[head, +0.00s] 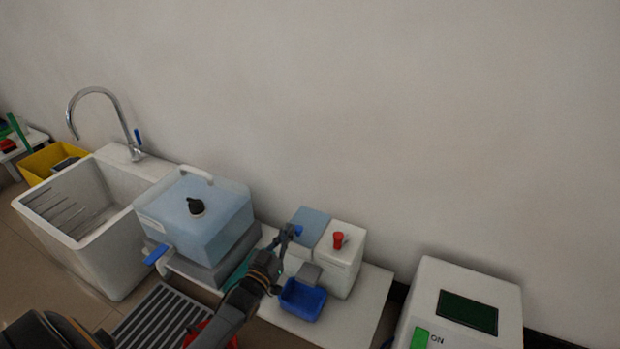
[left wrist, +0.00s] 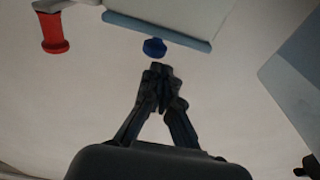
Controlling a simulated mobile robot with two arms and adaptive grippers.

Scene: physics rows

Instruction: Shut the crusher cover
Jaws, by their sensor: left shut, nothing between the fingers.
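The crusher (head: 347,262) is a white box on the white bench, with a red knob (head: 338,239) on top. Its blue-grey cover (head: 311,222) is at the box's left part, with a small blue knob (head: 298,231) at its edge. I cannot tell how far the cover stands open. My left gripper (head: 289,229) is shut and empty beside the blue knob. In the left wrist view, the fingertips (left wrist: 158,72) point at the blue knob (left wrist: 154,47) with a small visible gap; the red knob (left wrist: 53,32) is at upper left. My right gripper is not identifiable.
A blue tray (head: 303,300) sits at the crusher's front. A translucent blue water container (head: 210,228) stands left of it, beside a white sink (head: 100,220) with a tap. A white machine (head: 425,295) with a dark screen stands at right. The bench's right end is clear.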

